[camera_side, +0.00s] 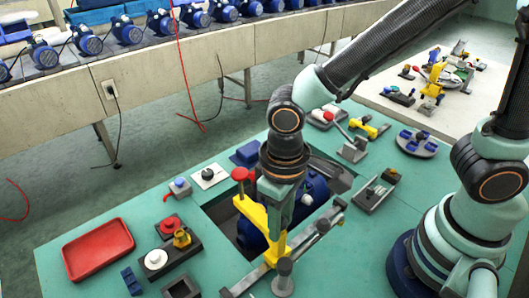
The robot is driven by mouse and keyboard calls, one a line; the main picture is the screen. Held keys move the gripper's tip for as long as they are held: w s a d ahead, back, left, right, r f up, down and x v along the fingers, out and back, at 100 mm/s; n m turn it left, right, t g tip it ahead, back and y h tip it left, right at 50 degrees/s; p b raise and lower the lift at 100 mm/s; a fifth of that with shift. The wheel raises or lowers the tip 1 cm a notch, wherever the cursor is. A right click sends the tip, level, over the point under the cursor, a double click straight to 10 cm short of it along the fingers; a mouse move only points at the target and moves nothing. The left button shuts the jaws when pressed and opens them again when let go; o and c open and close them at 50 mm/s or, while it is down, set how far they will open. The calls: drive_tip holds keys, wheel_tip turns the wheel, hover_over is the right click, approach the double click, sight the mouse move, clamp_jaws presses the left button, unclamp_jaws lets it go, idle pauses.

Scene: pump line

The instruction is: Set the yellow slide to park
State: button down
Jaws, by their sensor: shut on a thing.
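The yellow slide (274,222) is the upright yellow piece at the middle of the teal bench, beside the grey rail (243,284) at the front of the recess. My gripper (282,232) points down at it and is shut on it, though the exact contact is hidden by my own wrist. A yellow arm with a red knob (240,174) rises just left of my gripper. No park marking can be made out.
A blue pump (313,190) sits in the recess behind my gripper. A grey post (283,275) stands in front. A red tray (98,249) lies at the left, a black block with a white disc (155,259) nearer. A pump conveyor (190,60) runs behind.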

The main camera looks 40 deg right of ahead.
drive_tip(key=a, duration=0.9)
drive_tip(key=shift+a, duration=0.15)
drive_tip(key=shift+r, duration=0.1)
drive_tip(key=c, duration=0.5)
unclamp_jaws()
drive_tip(key=shift+c, duration=0.2)
wheel_tip(320, 180, up, 12)
drive_tip(key=shift+w+d, duration=0.1)
drive_tip(key=shift+d, duration=0.1)
